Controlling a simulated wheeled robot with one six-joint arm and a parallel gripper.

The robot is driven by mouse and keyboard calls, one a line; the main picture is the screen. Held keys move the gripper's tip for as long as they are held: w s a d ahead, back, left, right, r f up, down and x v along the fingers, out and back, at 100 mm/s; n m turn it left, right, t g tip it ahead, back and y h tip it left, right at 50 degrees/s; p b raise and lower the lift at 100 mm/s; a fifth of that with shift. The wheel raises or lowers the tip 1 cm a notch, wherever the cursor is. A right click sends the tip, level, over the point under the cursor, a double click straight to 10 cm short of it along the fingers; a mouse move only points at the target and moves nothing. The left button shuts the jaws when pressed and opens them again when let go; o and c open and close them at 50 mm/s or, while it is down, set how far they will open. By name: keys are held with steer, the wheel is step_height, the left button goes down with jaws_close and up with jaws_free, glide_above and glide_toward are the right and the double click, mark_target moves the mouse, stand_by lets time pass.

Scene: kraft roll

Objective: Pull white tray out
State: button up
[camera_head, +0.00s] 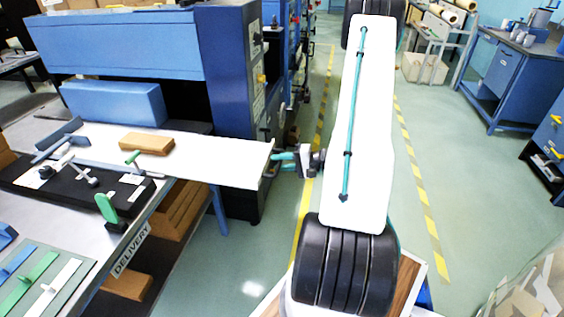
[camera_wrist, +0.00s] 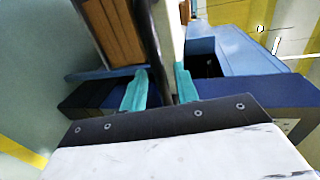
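The white tray (camera_head: 205,158) is a long flat board that sticks out to the right from the delivery end of the blue machine. A brown block (camera_head: 147,143) lies on it. My gripper (camera_head: 277,158) is at the tray's right end, with its teal fingers pointing left at it. In the wrist view my gripper (camera_wrist: 163,78) has its two teal fingers apart, one on each side of the tray's pale narrow edge (camera_wrist: 170,35). I see no clear grip on the edge; whether a fingertip touches it is hard to tell.
The blue machine (camera_head: 230,90) stands behind the tray. The delivery table (camera_head: 110,240), with brown stacks below, is at the left. A blue cabinet (camera_head: 505,75) stands at the far right.

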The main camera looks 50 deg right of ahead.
steer(key=v, duration=0.7)
steer(key=shift+s+d, duration=0.15)
steer(key=shift+s, duration=0.2)
